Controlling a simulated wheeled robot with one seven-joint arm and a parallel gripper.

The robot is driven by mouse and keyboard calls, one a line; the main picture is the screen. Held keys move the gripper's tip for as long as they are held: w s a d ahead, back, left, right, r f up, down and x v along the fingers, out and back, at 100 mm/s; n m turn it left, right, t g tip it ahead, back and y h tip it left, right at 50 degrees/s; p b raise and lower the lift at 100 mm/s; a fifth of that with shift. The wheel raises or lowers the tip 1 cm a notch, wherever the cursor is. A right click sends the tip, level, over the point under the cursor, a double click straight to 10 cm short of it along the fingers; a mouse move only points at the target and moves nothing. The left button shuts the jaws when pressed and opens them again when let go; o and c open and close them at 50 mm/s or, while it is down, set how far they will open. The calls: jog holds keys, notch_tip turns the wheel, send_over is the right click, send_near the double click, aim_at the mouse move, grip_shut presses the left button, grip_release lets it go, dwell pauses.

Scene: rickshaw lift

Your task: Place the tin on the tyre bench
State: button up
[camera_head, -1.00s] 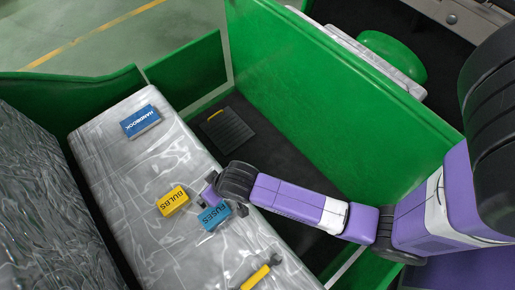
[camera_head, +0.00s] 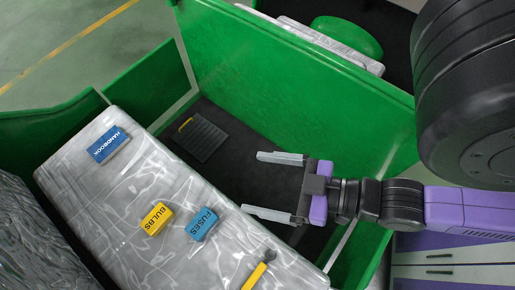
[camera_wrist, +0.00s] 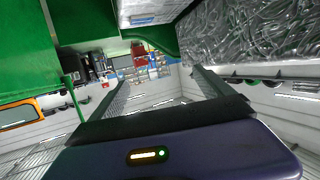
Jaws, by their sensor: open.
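Two small box-like tins lie on the plastic-covered grey seat (camera_head: 120,185) in the head view. One is yellow and marked BULBS (camera_head: 157,218); the other is blue and marked FUSES (camera_head: 202,224), just right of it. My gripper (camera_head: 254,184) is open and empty, right of both tins, with its two pale fingers pointing left over the dark footwell. In the wrist view both fingers (camera_wrist: 165,88) stand wide apart with nothing between them. I cannot make out a tyre bench in either view.
A blue handbook (camera_head: 108,145) and a yellow-handled wrench (camera_head: 259,272) lie on the seat. A green panel (camera_head: 290,85) stands behind my gripper. A dark ribbed plate (camera_head: 203,138) lies on the footwell floor. Far shelving (camera_wrist: 145,62) shows in the wrist view.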

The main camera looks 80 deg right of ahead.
jog(key=shift+r, duration=0.25)
jog(key=shift+c, duration=0.6)
jog(key=w+a+f+n+g+y+b, duration=0.15)
jog(key=w+f, duration=0.25)
jog(key=w, duration=0.8)
jog(key=w+f+n, duration=0.2)
jog(key=w+f, duration=0.3)
jog(key=w, duration=0.6)
jog(key=w+a+f+n+g+b, duration=0.1)
jog(key=w+f, duration=0.3)
jog(key=w, duration=0.8)
jog(key=n+g+y, duration=0.3)
jog(key=n+g, duration=0.6)
jog(key=g, duration=0.2)
send_over(156, 217)
jog(key=s+d, duration=0.2)
jog(key=shift+h, duration=0.25)
jog(key=f, duration=0.9)
jog(key=shift+w+d+f+b, duration=0.2)
jog(key=shift+f+b, duration=0.1)
jog(key=shift+b, duration=0.1)
jog(key=shift+w+x, duration=0.2)
jog(key=shift+x, duration=1.7)
jog(key=shift+w+x, duration=0.25)
jog(key=shift+x, duration=1.65)
jog(key=shift+f, duration=0.1)
